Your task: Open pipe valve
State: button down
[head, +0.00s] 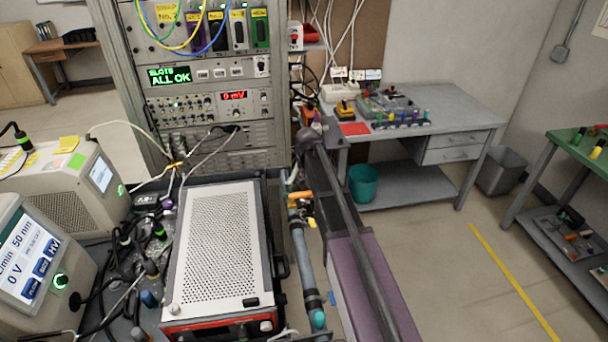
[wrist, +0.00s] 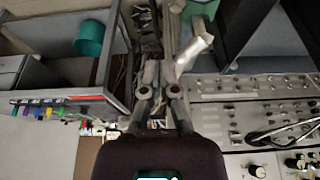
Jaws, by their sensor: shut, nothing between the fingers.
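In the head view, a grey-blue pipe (head: 306,268) runs upright beside the instrument rack, just left of my arm. A valve body with a yellow handle (head: 309,218) and an orange part (head: 300,194) sits on its upper length. My arm partly covers this area, and the handle's exact angle is hard to tell. In the wrist view, my gripper (wrist: 158,68) is shut and empty. A pale metallic piece (wrist: 194,52) lies just right of the fingertips; I cannot tell whether it touches them. In the head view the fingers cannot be made out.
The rack (head: 205,100) stands left of the pipe. A perforated white-topped instrument (head: 217,240) and cables crowd the lower left. A workbench (head: 440,105) with a teal bin (head: 363,183) beneath stands at the back right. The floor right of my arm is clear.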

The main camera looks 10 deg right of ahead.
aim_at(300, 195)
jog(key=shift+s+f+b, duration=0.4)
jog(key=shift+f+b, duration=0.25)
jog(key=shift+f, duration=0.1)
jog(key=shift+s+f+b, duration=0.4)
jog(key=shift+f+b, duration=0.25)
jog(key=shift+f, duration=0.05)
jog(key=shift+s+f+b, duration=0.4)
jog(key=shift+f+b, duration=0.25)
jog(key=shift+f, duration=0.1)
jog(key=shift+s+d, duration=0.1)
jog(key=shift+d, duration=0.2)
